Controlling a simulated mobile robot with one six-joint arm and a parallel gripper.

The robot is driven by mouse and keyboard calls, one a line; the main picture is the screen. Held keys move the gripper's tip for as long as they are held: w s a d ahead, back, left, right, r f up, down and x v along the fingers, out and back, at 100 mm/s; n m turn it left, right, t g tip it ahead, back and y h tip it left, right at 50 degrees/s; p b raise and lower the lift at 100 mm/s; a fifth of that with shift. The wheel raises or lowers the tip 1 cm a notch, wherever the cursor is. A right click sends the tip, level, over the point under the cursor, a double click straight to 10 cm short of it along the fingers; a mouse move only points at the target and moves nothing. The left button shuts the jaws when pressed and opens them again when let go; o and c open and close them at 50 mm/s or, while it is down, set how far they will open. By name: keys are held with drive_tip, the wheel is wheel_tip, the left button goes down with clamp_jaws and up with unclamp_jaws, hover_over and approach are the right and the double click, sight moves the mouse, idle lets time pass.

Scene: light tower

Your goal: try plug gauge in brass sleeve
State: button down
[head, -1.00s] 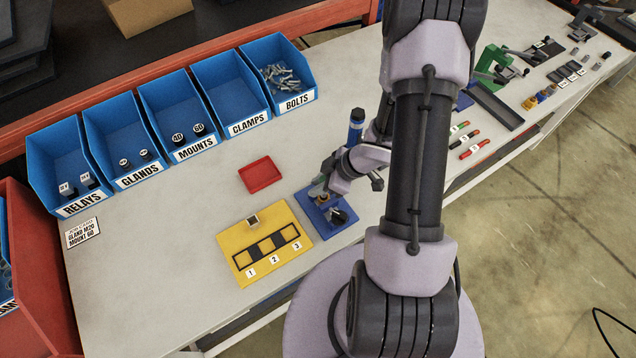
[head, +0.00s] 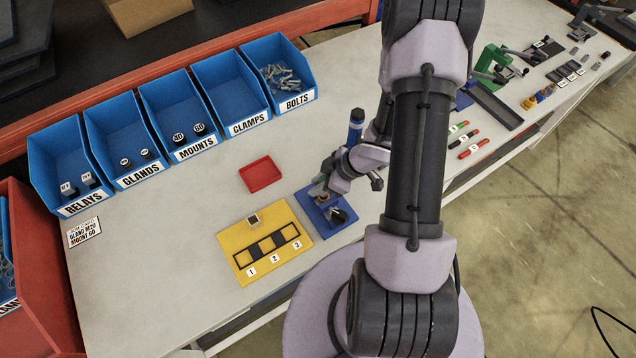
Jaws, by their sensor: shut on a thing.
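A blue fixture plate (head: 306,207) lies on the bench near the middle. A small brass sleeve (head: 322,199) shows on it, partly covered by my gripper. A dark piece with a pale face (head: 338,215) sits on the same plate, just to the right and nearer. My gripper (head: 319,190) is low over the plate, right at the brass sleeve. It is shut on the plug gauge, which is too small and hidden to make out. I cannot tell whether the gauge is inside the sleeve or only above it.
A yellow board (head: 237,240) with numbered slots lies left of the plate, and an empty red tray (head: 260,174) behind it. Blue labelled bins (head: 193,150) line the back.

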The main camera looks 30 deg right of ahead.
drive_tip(key=shift+f+b, duration=0.85)
drive_tip(key=shift+f, duration=0.3)
idle(0.6)
drive_tip(key=shift+r, duration=0.1)
idle(0.6)
drive_tip(key=shift+r+p, duration=2.2)
drive_tip(key=shift+p, duration=0.3)
